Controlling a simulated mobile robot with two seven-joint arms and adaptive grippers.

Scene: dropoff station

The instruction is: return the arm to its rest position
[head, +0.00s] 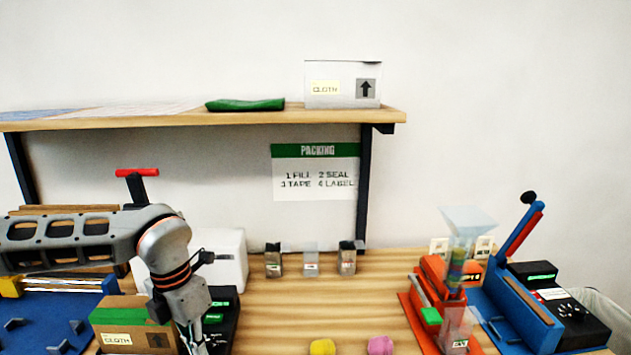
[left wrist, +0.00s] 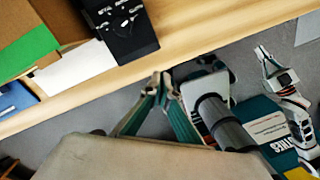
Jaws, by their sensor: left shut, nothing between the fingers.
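My left arm (head: 165,245) comes in from the left in the head view and bends down at the wrist, beside a cardboard box. Its fingertips are cut off or hidden there. In the left wrist view my left gripper (left wrist: 161,88) is shut and empty, its two fingers meeting at the tips. It appears over grey floor just off the table's wooden edge (left wrist: 190,40).
A CLOTH box with green tape (head: 118,338) and a black device (head: 222,318) stand close to my left wrist. A blue tray (head: 40,320) lies left. The shelf (head: 290,116) is above. The orange funnel station (head: 433,285) and blue sealer (head: 510,310) stand right. The middle table is mostly clear.

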